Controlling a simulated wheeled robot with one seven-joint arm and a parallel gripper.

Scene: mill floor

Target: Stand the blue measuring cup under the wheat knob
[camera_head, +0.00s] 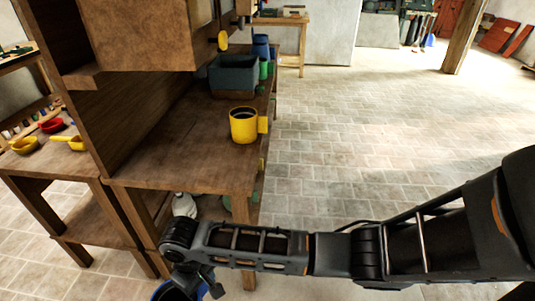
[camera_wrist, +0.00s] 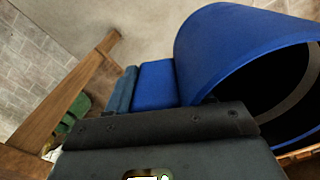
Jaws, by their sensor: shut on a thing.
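The blue measuring cup (camera_wrist: 222,42) fills the upper right of the wrist view, its round mouth open toward the right. Its blue handle block (camera_wrist: 155,85) is pinched between the jaws of my gripper (camera_head: 205,284). In the head view only part of the blue cup (camera_head: 172,291) shows at the bottom edge, below the bench top and in front of it, partly hidden by my wrist. A yellow knob (camera_head: 222,41) sits on the wooden box above the bench. I cannot read which knob is the wheat one.
A yellow cup (camera_head: 243,127) stands near the right edge of the wooden bench (camera_head: 170,160). Behind it are a grey-blue bin (camera_head: 233,77), a green item (camera_head: 264,70) and a blue item (camera_head: 261,46). A side table with bowls (camera_head: 54,125) is at left. Tiled floor is clear at right.

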